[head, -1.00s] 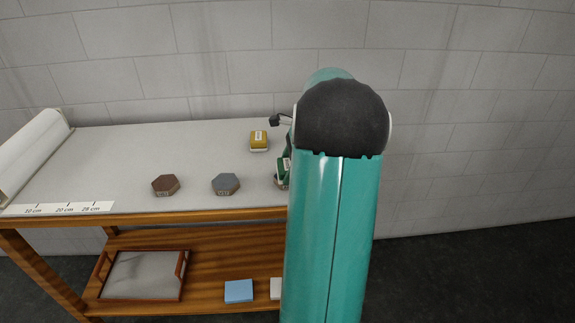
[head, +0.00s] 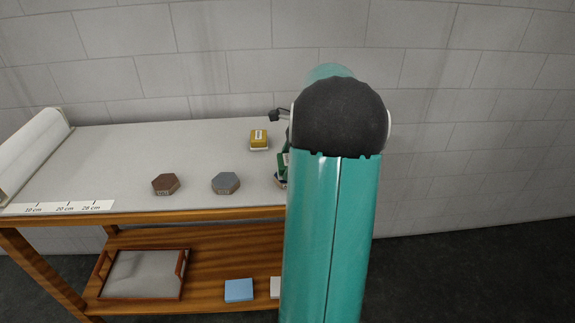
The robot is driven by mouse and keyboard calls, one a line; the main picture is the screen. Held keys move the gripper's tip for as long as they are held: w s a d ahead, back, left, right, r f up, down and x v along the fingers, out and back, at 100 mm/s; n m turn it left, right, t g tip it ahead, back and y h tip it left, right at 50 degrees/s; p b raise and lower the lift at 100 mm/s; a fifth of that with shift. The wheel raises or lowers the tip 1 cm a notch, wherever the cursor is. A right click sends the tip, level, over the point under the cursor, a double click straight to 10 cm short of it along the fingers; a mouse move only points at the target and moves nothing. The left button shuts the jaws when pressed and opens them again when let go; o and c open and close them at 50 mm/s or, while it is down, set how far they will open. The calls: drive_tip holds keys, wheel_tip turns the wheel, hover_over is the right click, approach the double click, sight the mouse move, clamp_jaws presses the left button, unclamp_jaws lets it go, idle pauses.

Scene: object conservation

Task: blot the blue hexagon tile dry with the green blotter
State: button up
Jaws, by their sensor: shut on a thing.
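The blue hexagon tile (head: 226,183), a dull grey-blue, lies flat on the table top, left of my arm. The green blotter (head: 282,162) shows only in part at the left edge of my arm, with a pale label on it. My gripper (head: 287,142) is mostly hidden behind my arm and is shut on the green blotter. The blotter is to the right of the blue tile and apart from it. Below the blotter, the edge of another tile (head: 279,184) shows; its colour and whether the blotter touches it cannot be told.
A brown hexagon tile (head: 165,184) lies left of the blue one. A yellow blotter (head: 259,140) stands farther back. A white roll (head: 32,152) and a scale strip (head: 62,208) are at the left. The lower shelf holds a tray (head: 182,275) and a light-blue block (head: 239,290).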

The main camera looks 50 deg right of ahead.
drive_tip(key=shift+r, duration=2.75)
